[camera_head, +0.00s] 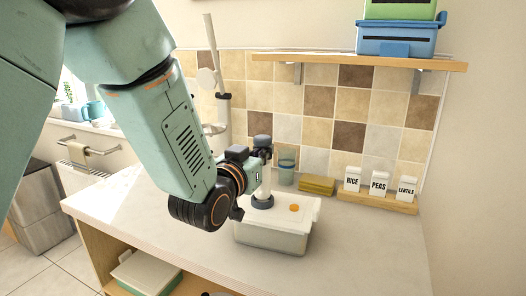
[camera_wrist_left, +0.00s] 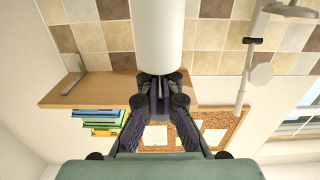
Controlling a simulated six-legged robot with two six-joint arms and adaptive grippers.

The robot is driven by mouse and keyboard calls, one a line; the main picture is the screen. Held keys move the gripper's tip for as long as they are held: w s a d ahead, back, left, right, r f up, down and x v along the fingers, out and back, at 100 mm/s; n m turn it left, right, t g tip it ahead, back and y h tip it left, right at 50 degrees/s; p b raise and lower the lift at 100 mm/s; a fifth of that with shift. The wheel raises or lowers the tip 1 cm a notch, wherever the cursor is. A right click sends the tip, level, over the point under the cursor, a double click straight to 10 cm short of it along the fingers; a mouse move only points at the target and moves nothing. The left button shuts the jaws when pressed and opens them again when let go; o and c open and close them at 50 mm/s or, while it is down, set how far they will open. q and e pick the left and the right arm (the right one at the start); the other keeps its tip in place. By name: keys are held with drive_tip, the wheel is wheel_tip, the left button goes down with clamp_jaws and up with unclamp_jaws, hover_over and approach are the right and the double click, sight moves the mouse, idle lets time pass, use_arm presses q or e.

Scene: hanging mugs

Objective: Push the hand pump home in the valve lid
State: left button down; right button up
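The hand pump (camera_head: 263,186) has a white cylinder with a dark collar at its foot. It stands upright on the white lid (camera_head: 292,217) of a clear container (camera_head: 270,238) on the counter. My left gripper (camera_head: 262,148) is at the pump's top, its fingers close together around the upper end. In the left wrist view the white cylinder (camera_wrist_left: 157,38) runs up from between the fingertips (camera_wrist_left: 160,82), so the gripper appears shut on the pump. The valve under the collar is hidden, so I cannot tell how deep the pump sits. My right gripper is not in view.
An orange round spot (camera_head: 294,208) is on the lid. A wall shelf (camera_head: 350,60) hangs above. The counter's right part is clear.

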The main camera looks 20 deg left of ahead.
use_arm(q)
drive_tip(key=shift+f+b, duration=0.8)
drive_tip(key=shift+f, duration=0.2)
drive_tip(key=c, duration=2)
unclamp_jaws()
drive_tip(key=shift+c, duration=0.2)
drive_tip(key=o, duration=0.6)
drive_tip(key=shift+s, duration=0.15)
drive_tip(key=s, duration=0.7)
drive_tip(key=shift+a, duration=0.35)
drive_tip(key=shift+s+f, duration=0.1)
drive_tip(key=shift+s, duration=0.1)
